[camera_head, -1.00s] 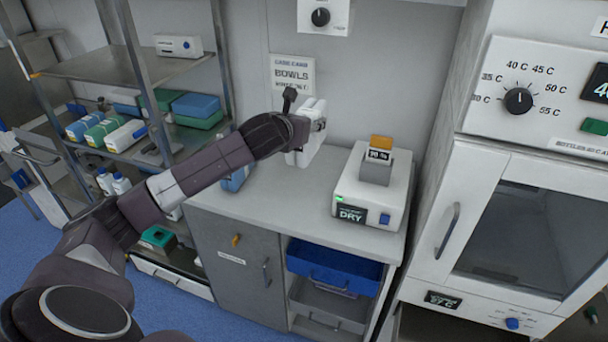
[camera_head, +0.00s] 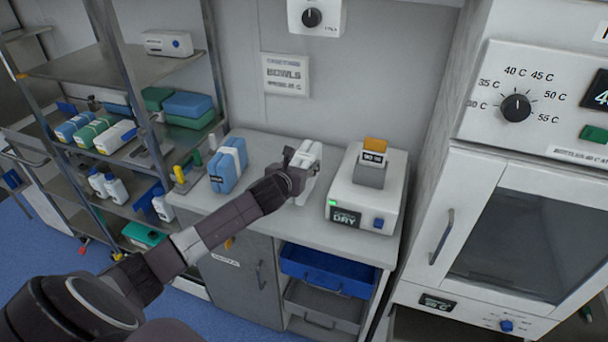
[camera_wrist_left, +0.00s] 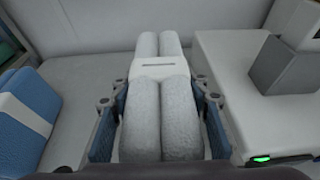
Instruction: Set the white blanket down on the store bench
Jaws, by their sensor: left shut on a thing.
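In the left wrist view the blanket (camera_wrist_left: 161,108) sits between the two blue finger pads of my gripper (camera_wrist_left: 160,125), one on each side. The bench top (camera_wrist_left: 72,78) shows behind and beside it. My right gripper is not in view.
A blue pack with a white band (camera_head: 228,166) stands left of the blanket. A white dryer box (camera_head: 345,205) stands close on the right. The front strip of the bench is clear. Shelves (camera_head: 80,65) are at left, a warming cabinet (camera_head: 440,210) at right.

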